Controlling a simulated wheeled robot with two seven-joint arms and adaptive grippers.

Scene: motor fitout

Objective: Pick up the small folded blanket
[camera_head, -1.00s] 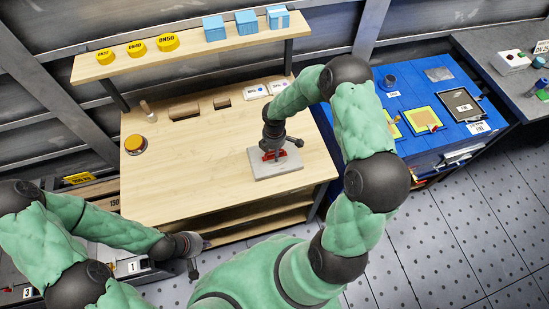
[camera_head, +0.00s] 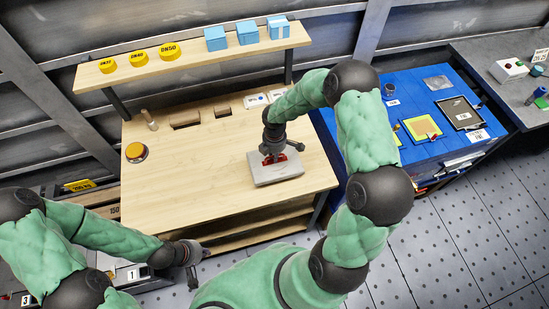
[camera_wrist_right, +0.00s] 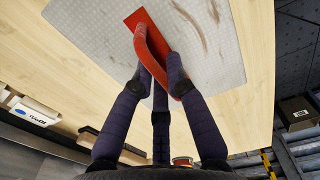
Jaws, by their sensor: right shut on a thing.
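A grey, quilted-looking folded pad (camera_head: 285,178) with a red strap handle (camera_wrist_right: 150,50), apparently the small folded blanket, is at the right part of the wooden bench. My right gripper (camera_head: 275,158) points down over its middle. In the right wrist view my right gripper (camera_wrist_right: 163,75) has its dark fingers closed around the red handle, with the grey pad (camera_wrist_right: 220,60) just beyond them. I cannot tell whether the pad is clear of the wood. My left gripper (camera_head: 199,266) is empty, its fingers spread, low in front of the bench.
The wooden bench (camera_head: 200,185) has a yellow-orange button (camera_head: 136,152) at left and a raised shelf (camera_head: 200,55) with yellow discs and blue boxes behind. A blue work table (camera_head: 425,150) with trays stands right of the bench. The bench's middle is clear.

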